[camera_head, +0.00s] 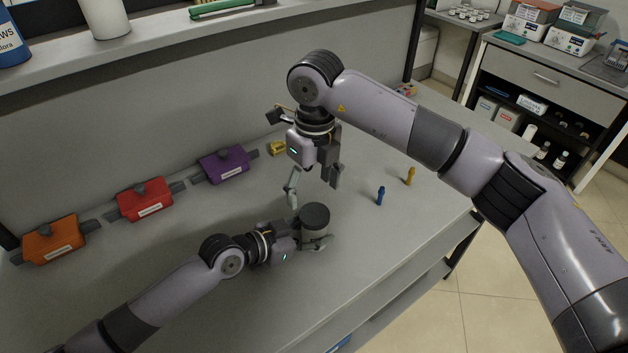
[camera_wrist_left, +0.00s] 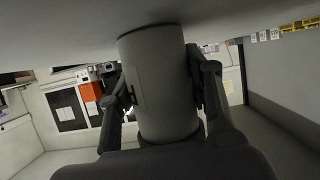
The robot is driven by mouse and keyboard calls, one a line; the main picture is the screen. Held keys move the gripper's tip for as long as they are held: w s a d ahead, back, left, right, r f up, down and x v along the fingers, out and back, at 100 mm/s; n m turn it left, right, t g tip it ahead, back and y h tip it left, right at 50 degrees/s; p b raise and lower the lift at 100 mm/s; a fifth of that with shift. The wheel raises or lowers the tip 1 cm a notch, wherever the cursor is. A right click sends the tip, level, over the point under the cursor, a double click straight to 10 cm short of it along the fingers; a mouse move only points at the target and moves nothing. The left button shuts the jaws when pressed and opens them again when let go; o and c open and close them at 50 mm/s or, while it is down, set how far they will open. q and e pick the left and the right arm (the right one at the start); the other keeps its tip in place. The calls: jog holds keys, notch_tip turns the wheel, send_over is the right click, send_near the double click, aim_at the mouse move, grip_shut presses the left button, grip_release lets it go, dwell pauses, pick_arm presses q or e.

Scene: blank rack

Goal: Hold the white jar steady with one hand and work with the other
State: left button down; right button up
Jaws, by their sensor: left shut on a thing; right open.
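The jar (camera_head: 316,217) looks grey rather than white, with a dark round top. It stands upright at the middle of the bench. My left gripper (camera_head: 309,238) is shut around its side. In the left wrist view the jar (camera_wrist_left: 160,85) fills the middle between the two fingers (camera_wrist_left: 163,98), and the picture is upside down with the bench top above. I cannot tell whether its base touches the bench. My right gripper (camera_head: 314,191) is open and empty, pointing down just above the jar's top, apart from it.
Orange (camera_head: 54,240), red (camera_head: 145,201) and purple (camera_head: 224,165) lidded boxes line the back of the bench (camera_head: 400,230). A yellow piece (camera_head: 277,148) lies beyond them. A blue piece (camera_head: 380,195) and a yellow piece (camera_head: 410,176) stand to the right. The bench front is clear.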

aim_at(314, 214)
jog(key=n, duration=0.6)
jog(key=shift+w+d+r+n, duration=0.1)
jog(key=shift+r+n, duration=0.15)
jog(key=shift+n, duration=0.15)
jog(key=n, duration=0.5)
jog(key=shift+d+r+n, duration=0.1)
jog(key=shift+r+n, duration=0.1)
jog(key=shift+n, duration=0.2)
jog(key=shift+f, duration=4.05)
jog(key=shift+c, duration=0.3)
